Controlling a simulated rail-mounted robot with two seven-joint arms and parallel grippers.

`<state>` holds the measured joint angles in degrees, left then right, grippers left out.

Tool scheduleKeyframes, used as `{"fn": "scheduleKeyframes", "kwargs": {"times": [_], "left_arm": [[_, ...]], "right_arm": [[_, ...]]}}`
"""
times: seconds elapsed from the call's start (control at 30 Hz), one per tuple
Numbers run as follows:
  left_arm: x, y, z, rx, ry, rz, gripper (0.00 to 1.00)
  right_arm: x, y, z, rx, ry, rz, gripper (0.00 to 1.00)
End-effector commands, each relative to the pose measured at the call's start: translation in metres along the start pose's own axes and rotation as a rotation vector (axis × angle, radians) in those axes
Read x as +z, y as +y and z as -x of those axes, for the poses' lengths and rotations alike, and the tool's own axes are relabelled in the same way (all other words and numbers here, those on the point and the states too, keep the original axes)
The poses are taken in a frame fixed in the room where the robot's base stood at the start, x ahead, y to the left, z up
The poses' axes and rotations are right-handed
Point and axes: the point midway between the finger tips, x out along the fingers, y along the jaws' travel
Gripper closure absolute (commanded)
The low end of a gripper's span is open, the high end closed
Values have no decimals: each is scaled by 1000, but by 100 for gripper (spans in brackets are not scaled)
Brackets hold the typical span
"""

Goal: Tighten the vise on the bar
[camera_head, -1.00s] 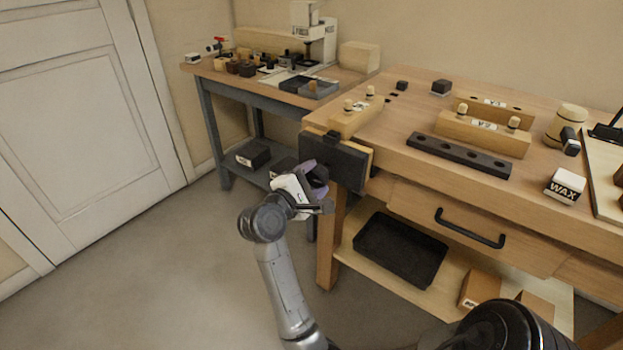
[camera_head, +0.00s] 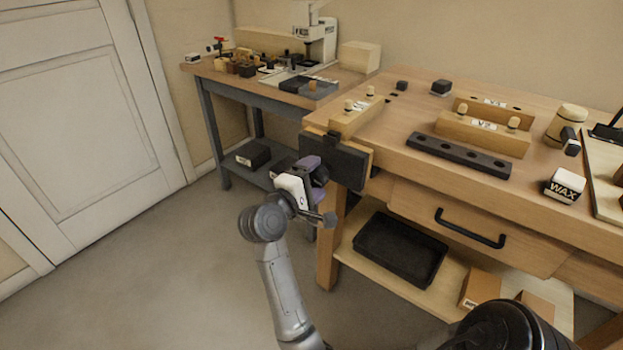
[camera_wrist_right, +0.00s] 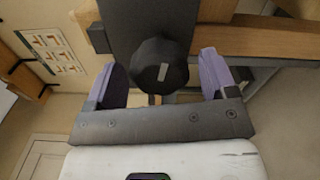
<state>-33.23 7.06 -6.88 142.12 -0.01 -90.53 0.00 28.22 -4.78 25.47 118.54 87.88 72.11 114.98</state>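The vise's dark front jaw (camera_head: 337,163) is on the left end of the wooden bench, with a wooden part behind it. A small dark piece (camera_head: 332,137) shows at its top edge; I cannot tell if it is the bar. My right gripper (camera_head: 319,181) is in front of the jaw. In the right wrist view, its purple fingers stand on both sides of a black round knob (camera_wrist_right: 160,66) with a pale mark. Narrow gaps show between fingers and knob, so the gripper is open. My left gripper is out of view.
A pale wooden block with pegs (camera_head: 356,117) lies behind the jaw. A dark bar with holes (camera_head: 458,155), labelled wooden blocks (camera_head: 483,133) and a WAX box (camera_head: 563,186) are on the bench. A drawer handle (camera_head: 469,229) juts out below. Floor to the left is clear.

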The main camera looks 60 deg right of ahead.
Motion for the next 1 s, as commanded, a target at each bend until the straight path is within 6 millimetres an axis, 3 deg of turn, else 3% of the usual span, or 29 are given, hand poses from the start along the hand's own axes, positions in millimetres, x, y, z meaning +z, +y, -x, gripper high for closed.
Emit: {"fn": "scheduleKeyframes", "kwargs": {"times": [0.33, 1.0], "left_arm": [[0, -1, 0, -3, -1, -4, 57], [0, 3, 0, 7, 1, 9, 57]], "right_arm": [[0, 0, 5, -1, 1, 1, 21], [0, 0, 56, -1, 1, 1, 21]]}}
